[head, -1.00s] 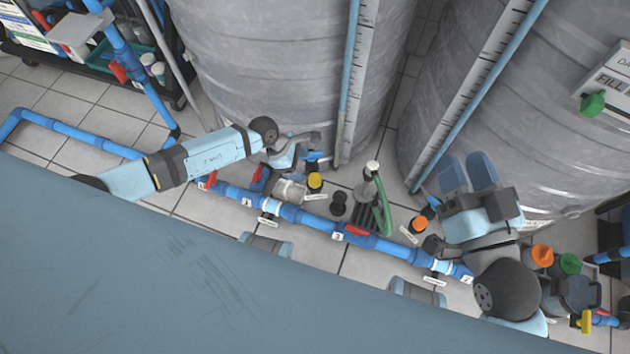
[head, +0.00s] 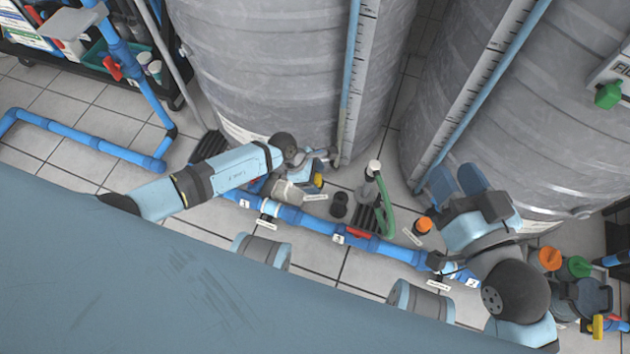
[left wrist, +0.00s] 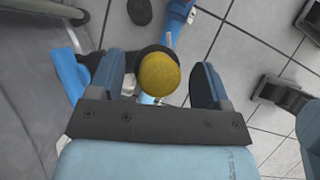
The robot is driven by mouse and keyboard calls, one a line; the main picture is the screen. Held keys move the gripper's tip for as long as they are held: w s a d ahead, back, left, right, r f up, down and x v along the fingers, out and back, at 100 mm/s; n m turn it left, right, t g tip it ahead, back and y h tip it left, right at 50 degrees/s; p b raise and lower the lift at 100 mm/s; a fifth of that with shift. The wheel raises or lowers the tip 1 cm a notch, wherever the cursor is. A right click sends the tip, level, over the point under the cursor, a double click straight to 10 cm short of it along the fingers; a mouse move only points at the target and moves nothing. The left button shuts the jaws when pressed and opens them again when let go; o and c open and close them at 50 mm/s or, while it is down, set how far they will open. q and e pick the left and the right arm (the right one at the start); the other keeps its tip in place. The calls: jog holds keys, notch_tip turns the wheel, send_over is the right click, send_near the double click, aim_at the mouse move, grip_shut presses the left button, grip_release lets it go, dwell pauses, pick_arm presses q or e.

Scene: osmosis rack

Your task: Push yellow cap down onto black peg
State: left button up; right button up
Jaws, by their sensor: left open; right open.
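The yellow cap (left wrist: 159,74) shows from above in the left wrist view, between the two fingers of my open left gripper (left wrist: 160,82). A dark rim shows around the cap, and I cannot tell how far down it sits on its black peg. In the head view, my left gripper (head: 318,165) is at the yellow cap (head: 318,181) and partly covers it. My right gripper (head: 457,185) is open and empty, with its fingers up in front of the right tank. I cannot tell whether the left fingers touch the cap.
A blue pipe (head: 385,247) with red valve handles runs along the floor. An orange cap (head: 424,224), black pegs (head: 340,204) and a green hose (head: 386,214) stand near it. Two large grey tanks (head: 270,75) rise behind. Orange (head: 549,258) and green caps (head: 579,266) are at the right.

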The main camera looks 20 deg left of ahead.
dwell(0.3)
pick_arm(q)
jog(key=c, duration=1)
jog(key=shift+o, duration=0.2)
notch_tip(320, 180, up, 20)
jog(key=p, duration=0.7)
jog(key=shift+p, duration=0.4)
pick_arm(e)
notch_tip(320, 180, up, 7)
jog(key=d+m+t, duration=0.1)
jog(key=t, duration=0.1)
jog(key=shift+d+r+t+h, duration=0.2)
jog(key=shift+t+h, duration=0.1)
jog(key=shift+t, duration=0.1)
